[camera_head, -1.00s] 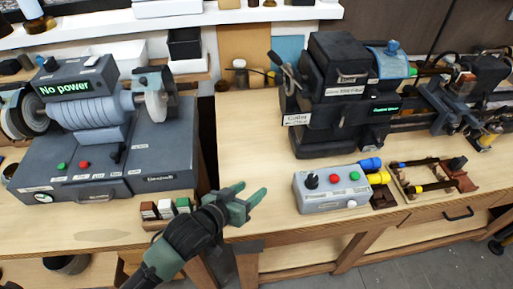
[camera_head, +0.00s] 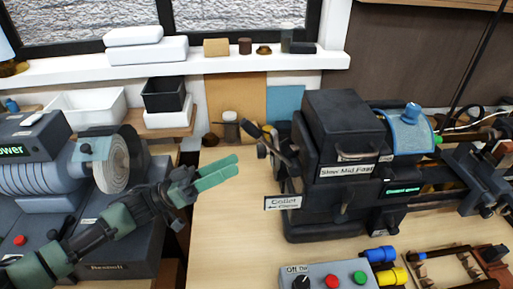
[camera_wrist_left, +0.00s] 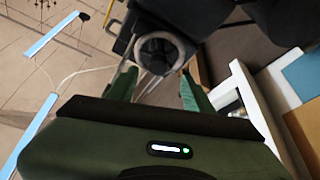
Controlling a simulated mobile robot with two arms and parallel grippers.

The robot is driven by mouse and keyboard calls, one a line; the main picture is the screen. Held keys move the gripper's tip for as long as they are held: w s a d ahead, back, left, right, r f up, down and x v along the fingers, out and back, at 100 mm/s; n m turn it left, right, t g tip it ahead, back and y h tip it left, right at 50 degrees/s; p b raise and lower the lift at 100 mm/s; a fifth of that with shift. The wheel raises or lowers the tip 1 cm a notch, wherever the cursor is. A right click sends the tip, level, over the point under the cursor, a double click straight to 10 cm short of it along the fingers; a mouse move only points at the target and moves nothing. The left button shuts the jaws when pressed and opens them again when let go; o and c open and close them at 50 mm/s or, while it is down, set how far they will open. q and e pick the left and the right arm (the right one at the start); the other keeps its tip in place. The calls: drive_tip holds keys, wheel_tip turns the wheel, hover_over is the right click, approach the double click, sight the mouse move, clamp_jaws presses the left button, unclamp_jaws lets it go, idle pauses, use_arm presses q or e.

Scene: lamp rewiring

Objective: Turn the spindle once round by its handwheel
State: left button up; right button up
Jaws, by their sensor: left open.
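The dark lathe headstock (camera_head: 345,130) stands on the bench in the head view, with a "Collet Close" label at its lower left. At its left end is a dark lever (camera_head: 284,151); the handwheel there is hard to make out against the dark housing. In the left wrist view a grey ring (camera_wrist_left: 160,37) with a dark centre, possibly the handwheel or spindle end, shows beyond and between the fingers. My left gripper (camera_head: 217,173) is open and empty, left of the headstock and apart from it, pointing right. My right gripper is not in view.
A grinder-like machine with a pale wheel (camera_head: 112,165) stands left, close behind my left arm. A grey control box (camera_head: 325,277) is at the front right. A jar (camera_head: 230,127) stands at the back. The bench between gripper and headstock is clear.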

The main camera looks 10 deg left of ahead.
use_arm(q)
drive_tip(key=p+x, duration=0.2)
drive_tip(key=x, duration=0.5)
drive_tip(key=shift+p, duration=0.35)
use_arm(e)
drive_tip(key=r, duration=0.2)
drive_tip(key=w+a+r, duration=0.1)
use_arm(q)
drive_tip(key=shift+d+r, duration=0.1)
drive_tip(key=shift+d, duration=0.05)
drive_tip(key=shift+c, duration=0.6)
clamp_jaws()
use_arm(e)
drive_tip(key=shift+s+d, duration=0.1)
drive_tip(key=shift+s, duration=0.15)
